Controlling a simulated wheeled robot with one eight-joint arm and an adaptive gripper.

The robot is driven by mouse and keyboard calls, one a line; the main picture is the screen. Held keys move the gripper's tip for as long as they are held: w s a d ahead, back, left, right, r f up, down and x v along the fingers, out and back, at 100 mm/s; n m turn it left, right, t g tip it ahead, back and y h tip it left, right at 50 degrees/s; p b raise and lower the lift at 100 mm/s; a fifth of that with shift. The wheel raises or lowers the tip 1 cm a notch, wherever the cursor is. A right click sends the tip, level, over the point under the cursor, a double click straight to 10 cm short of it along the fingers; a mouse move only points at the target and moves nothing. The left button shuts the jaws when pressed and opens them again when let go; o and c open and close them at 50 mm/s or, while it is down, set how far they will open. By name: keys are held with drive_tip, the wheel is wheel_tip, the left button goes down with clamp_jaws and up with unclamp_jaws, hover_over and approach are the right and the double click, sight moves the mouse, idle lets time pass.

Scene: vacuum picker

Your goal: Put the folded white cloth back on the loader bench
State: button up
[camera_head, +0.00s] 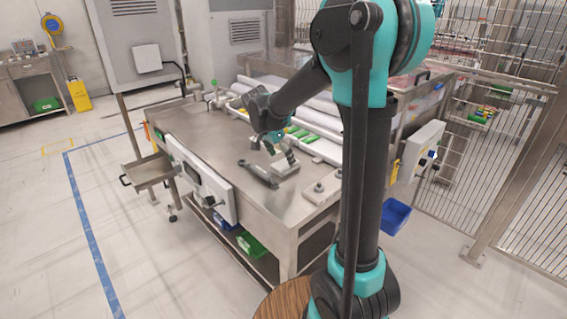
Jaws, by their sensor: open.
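The steel loader bench (205,135) fills the middle of the view. My gripper (281,152) is open, low over the right part of the bench top. A small pale block-like thing (287,168) lies on the bench just below the fingers. I cannot tell whether it is the folded white cloth or a metal fixture, nor whether the fingers touch it. No other thing is clearly the cloth. My arm hides part of the bench's right end.
A dark wrench-like tool (258,173) lies left of my gripper. A grey studded plate (323,189) sits near the bench's right corner. White rails with green pieces (312,139) run along the back. The bench's left top is mostly clear. Wire fencing (515,170) stands at right.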

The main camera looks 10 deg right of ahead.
drive_tip(key=v, duration=0.8)
drive_tip(key=shift+r, duration=0.3)
